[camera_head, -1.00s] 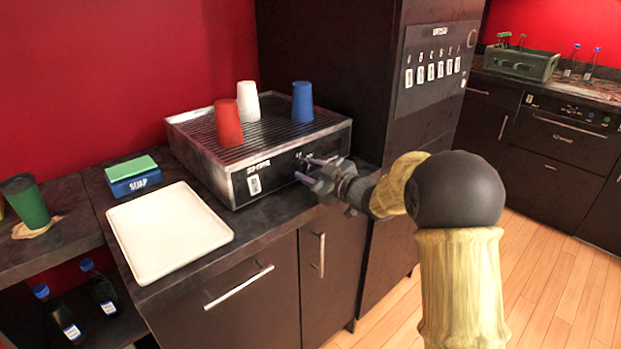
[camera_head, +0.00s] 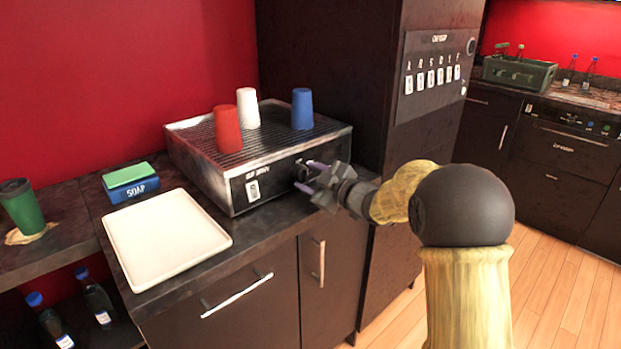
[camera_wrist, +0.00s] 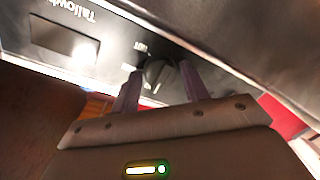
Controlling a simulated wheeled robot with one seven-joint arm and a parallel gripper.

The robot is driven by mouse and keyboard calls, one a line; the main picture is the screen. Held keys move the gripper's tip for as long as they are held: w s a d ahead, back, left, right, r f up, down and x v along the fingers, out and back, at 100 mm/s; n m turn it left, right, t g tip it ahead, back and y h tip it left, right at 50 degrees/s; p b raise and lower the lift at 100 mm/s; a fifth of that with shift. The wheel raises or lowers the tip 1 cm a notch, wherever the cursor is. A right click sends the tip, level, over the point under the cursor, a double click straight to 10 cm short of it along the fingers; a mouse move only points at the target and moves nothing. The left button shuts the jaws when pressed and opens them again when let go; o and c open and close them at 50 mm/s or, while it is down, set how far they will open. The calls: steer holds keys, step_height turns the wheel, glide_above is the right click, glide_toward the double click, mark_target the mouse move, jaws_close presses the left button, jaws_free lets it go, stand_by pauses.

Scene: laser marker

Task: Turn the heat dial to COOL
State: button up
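The heat dial (camera_wrist: 160,75) is a dark round knob on the front panel of the boxy machine (camera_head: 228,187) on the counter. In the wrist view, small markings sit beside the dial, too blurred to read. My gripper (camera_wrist: 158,82) is open, with one purple finger on each side of the dial. The dial shows between the fingertips; I cannot tell whether either finger touches it. In the head view my gripper (camera_head: 311,176) is at the right part of the panel and hides part of the dial.
A red cup (camera_head: 228,130), a white cup (camera_head: 248,108) and a blue cup (camera_head: 302,108) stand upside down on the machine. A switch (camera_head: 252,188) is on the panel's left. A white tray (camera_head: 165,238) lies in front. A tall cabinet (camera_head: 375,150) stands close on the right.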

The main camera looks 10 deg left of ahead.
steer(key=shift+o, duration=0.9)
steer(key=v, duration=1.7)
steer(key=shift+s+p, duration=0.2)
steer(key=shift+p, duration=0.25)
steer(key=shift+d, duration=0.15)
